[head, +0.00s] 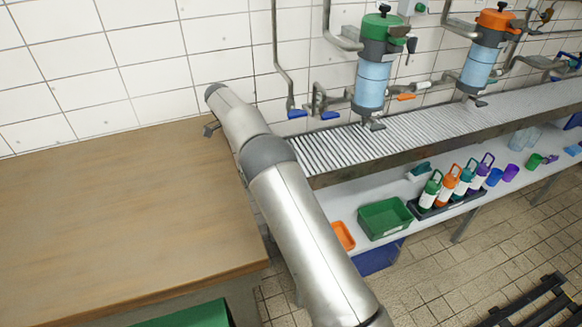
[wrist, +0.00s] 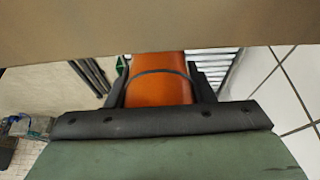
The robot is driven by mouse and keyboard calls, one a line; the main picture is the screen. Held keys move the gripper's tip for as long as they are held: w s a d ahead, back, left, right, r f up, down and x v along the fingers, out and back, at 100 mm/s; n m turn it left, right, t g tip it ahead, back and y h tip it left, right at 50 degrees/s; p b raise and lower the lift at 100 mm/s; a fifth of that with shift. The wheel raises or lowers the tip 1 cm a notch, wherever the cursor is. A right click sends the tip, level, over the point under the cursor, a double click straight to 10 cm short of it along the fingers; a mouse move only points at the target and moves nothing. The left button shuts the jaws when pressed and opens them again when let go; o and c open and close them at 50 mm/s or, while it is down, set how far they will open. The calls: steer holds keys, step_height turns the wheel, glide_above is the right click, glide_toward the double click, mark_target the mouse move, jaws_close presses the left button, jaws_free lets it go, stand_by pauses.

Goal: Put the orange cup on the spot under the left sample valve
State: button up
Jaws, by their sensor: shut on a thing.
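The orange cup (wrist: 160,88) sits between the two dark fingers of my gripper (wrist: 157,72) in the wrist view. My gripper is shut on it, and a dark band crosses the cup. In the head view my arm hides the cup, and only a small dark part of my gripper (head: 210,129) shows over the wooden table's back edge, left of the grate. Two blue-handled valves (head: 297,113) (head: 331,115) hang on pipes above the grate's left end; I cannot tell which is the left sample valve. No marked spot is clear.
The wooden table (head: 110,215) is bare. The slatted metal grate (head: 420,122) runs right along the tiled wall, under two blue cylinders (head: 371,85) (head: 477,68). The shelf below holds a green bin (head: 385,219), an orange tray (head: 342,236) and several bottles (head: 450,183).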

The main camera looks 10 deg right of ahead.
steer(key=d+f, duration=0.1)
steer(key=d, duration=0.2)
steer(key=w+d+f, duration=0.1)
steer(key=d+f, duration=0.1)
steer(key=d, duration=0.1)
steer(key=w+d+f+p, duration=0.1)
steer(key=d+f, duration=0.1)
steer(key=d, duration=0.2)
steer(key=shift+f, duration=0.15)
steer(key=d, duration=0.1)
steer(key=d+f, duration=0.2)
steer(key=shift+w+p, duration=0.3)
steer(key=shift+p, duration=0.1)
steer(key=shift+w+d+f, duration=0.1)
steer(key=shift+d+f, duration=0.1)
steer(key=shift+f, duration=0.1)
steer(key=shift+f+b, duration=0.2)
steer(key=shift+b, duration=0.1)
steer(key=o, duration=1)
steer(key=shift+r, duration=0.1)
steer(key=shift+c, duration=0.2)
steer(key=shift+r, duration=0.1)
